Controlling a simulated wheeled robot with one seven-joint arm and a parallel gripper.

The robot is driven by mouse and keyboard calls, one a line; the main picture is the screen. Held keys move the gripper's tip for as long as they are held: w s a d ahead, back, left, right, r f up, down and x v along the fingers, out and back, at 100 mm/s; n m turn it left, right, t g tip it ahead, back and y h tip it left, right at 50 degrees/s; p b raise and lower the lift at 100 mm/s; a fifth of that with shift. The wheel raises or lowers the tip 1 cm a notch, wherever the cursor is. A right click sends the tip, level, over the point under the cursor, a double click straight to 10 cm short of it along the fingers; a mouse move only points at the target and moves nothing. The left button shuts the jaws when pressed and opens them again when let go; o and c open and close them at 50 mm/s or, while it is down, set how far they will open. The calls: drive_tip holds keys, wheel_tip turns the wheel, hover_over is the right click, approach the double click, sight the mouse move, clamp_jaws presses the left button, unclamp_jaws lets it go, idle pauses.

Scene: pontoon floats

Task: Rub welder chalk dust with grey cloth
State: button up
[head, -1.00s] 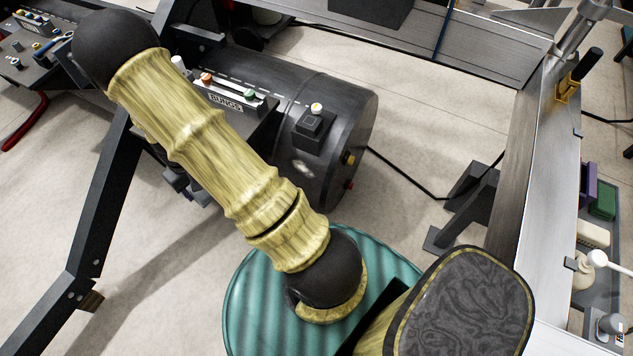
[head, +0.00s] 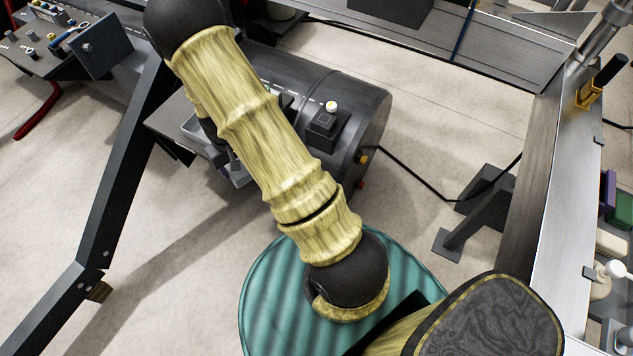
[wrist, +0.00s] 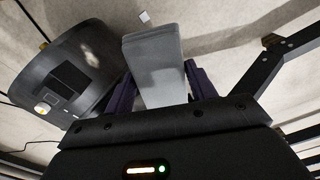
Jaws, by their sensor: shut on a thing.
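In the wrist view, my gripper (wrist: 162,88) is shut on the grey cloth (wrist: 153,58), which looks like a folded grey slab between its purple fingers. My arm hides the smudge and most of my gripper there.
A green ribbed drum top (head: 270,300) lies below my arm. Metal rails (head: 565,170) run along the right and back, and a dark angled strut (head: 100,210) stands at left. A control panel (head: 60,40) is at upper left. A black cable crosses the pale floor.

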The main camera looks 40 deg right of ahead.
drive_tip(key=s+d+f+m+t+h+b, duration=0.2)
drive_tip(key=d+f+m+h+b, duration=0.3)
drive_tip(key=d+f+b, duration=0.7)
drive_tip(key=s+d+f+m+t+h+b, duration=0.2)
drive_tip(key=d+f+m+h+b, duration=0.3)
drive_tip(key=d+f+m+b, duration=0.3)
drive_tip(key=d+f+b, duration=0.4)
drive_tip(key=f+b, duration=0.4)
drive_tip(key=f, duration=0.1)
drive_tip(key=shift+d+f+m+h, duration=0.3)
drive_tip(key=shift+f+h, duration=0.1)
drive_tip(key=shift+f, duration=0.1)
drive_tip(key=shift+t, duration=0.3)
drive_tip(key=shift+b+x, duration=1.6)
drive_tip(key=shift+x, duration=1.35)
drive_tip(key=shift+b+x, duration=0.55)
drive_tip(key=shift+x, duration=0.55)
drive_tip(key=shift+a, duration=0.1)
